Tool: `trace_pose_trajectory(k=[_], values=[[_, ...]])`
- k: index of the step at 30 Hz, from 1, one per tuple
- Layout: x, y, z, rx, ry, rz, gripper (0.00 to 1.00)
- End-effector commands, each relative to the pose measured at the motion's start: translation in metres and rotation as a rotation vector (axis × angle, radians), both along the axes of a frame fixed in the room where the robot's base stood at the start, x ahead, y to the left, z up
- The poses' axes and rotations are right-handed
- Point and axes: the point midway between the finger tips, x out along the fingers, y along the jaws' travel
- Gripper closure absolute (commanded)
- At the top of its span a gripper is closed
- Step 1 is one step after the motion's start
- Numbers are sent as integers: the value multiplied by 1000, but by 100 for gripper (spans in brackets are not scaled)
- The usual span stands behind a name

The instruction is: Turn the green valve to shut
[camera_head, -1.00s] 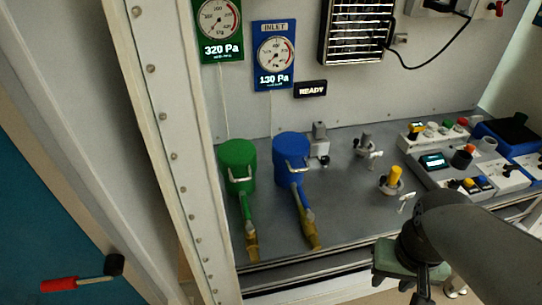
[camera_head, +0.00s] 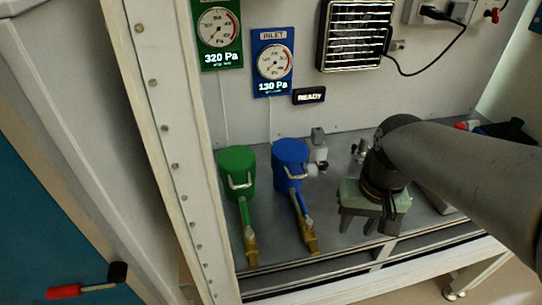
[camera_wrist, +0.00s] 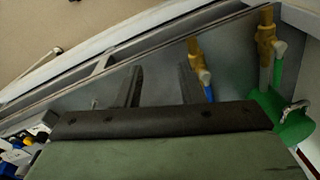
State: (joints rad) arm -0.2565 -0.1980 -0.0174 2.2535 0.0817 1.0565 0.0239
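The green canister (camera_head: 237,168) stands at the left of the bench with a silver handle on its front. Whether the valve is open or shut I cannot tell. The green canister (camera_wrist: 292,125) and its brass valve (camera_wrist: 266,40) also show at the right of the wrist view. My gripper (camera_head: 367,222) is to the right of both valves, fingers apart and pointing down, with nothing visible between them. The fingers (camera_wrist: 158,86) also show apart in the wrist view.
A blue canister (camera_head: 290,160) with a similar brass valve (camera_head: 308,235) stands between the green one and my gripper. Above are a green gauge panel (camera_head: 218,30) reading 320 Pa and a blue inlet gauge (camera_head: 272,60) reading 130 Pa. A white post (camera_head: 160,150) bounds the left side.

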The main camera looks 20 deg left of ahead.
Motion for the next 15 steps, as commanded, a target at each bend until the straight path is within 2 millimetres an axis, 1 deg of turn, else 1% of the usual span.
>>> trace_pose_trajectory(k=[1, 2, 3, 5, 6, 7, 9, 10, 12, 15], values=[[20, 37, 26, 19, 9, 66, 65], [28, 57, 37, 31, 15, 96, 65], [37, 84, 50, 45, 24, 136, 65], [45, 121, 67, 64, 36, 192, 65], [48, 143, 76, 75, 44, 224, 65], [49, 158, 82, 83, 48, 245, 65], [50, 185, 92, 94, 57, 283, 65], [50, 193, 95, 97, 60, 293, 65], [49, 205, 97, 103, 65, 310, 65], [48, 210, 92, 104, 68, 316, 65]])
